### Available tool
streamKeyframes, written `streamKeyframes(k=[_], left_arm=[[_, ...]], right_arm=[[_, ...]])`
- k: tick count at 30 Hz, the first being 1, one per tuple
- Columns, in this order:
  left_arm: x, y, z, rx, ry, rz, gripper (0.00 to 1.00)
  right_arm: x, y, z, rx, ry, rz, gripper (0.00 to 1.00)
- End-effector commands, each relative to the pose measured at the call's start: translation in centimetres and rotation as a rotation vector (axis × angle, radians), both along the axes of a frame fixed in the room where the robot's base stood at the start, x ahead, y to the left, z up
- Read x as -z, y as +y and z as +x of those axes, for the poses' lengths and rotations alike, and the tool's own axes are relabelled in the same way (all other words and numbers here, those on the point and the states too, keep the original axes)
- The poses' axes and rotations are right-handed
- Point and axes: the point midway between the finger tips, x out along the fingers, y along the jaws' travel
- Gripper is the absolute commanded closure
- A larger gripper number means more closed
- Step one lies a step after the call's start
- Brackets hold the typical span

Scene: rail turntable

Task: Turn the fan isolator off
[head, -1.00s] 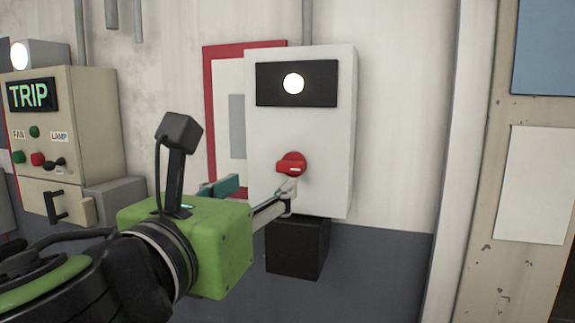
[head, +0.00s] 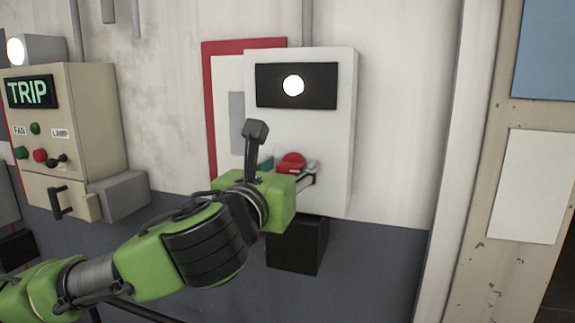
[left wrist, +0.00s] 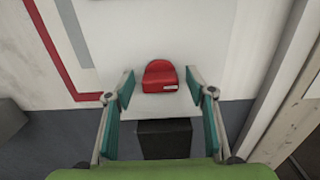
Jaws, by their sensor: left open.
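The fan isolator is a white box (head: 335,130) on the wall with a lit white lamp (head: 293,85) in a black panel. Its red rotary knob (head: 292,160) is low on the front and partly hidden by my left gripper in the head view. The left wrist view shows the red knob (left wrist: 159,77) with a small white mark at its lower right. My left gripper (left wrist: 160,88) is open, its teal-padded fingers at either side of the knob, with visible gaps to both. It also shows in the head view (head: 290,170). My right gripper is not in view.
A black box (head: 297,245) sits below the isolator. At left, a beige panel (head: 95,120) shows TRIP, with FAN and LAMP labels, buttons and a handle. A red-framed board (head: 208,95) is behind the isolator. The wall to its right is clear up to a vertical pipe.

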Motion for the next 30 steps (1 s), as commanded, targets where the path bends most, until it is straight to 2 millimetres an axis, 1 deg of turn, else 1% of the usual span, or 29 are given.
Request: streamKeyframes(k=[4, 5, 6, 8, 9, 20, 26, 30], left_arm=[[0.04, -0.01, -0.01, 0.0, 0.0, 0.0, 0.5], [0.04, 0.0, -0.02, 0.0, 0.0, 0.0, 0.53], [0.03, 0.0, -0.02, 0.0, 0.0, 0.0, 0.63], [0.03, 0.0, -0.03, 0.0, 0.0, 0.0, 0.79], [0.03, 0.01, -0.03, 0.0, 0.0, 0.0, 0.89], [0.05, 0.03, -0.03, 0.0, 0.01, -0.028, 0.88], [0.13, 0.09, 0.01, -0.001, 0.04, -0.12, 0.88], [0.13, 0.14, 0.02, -0.001, 0.074, -0.226, 0.88]], right_arm=[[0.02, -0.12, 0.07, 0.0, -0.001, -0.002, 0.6], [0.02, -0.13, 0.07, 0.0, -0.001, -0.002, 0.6], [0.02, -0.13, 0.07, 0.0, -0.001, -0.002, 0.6], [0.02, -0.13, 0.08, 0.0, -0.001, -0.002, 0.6], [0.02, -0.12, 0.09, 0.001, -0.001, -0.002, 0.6], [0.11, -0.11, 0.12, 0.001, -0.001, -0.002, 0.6], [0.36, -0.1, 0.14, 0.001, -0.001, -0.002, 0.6], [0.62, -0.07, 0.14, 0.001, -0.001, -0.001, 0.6]])
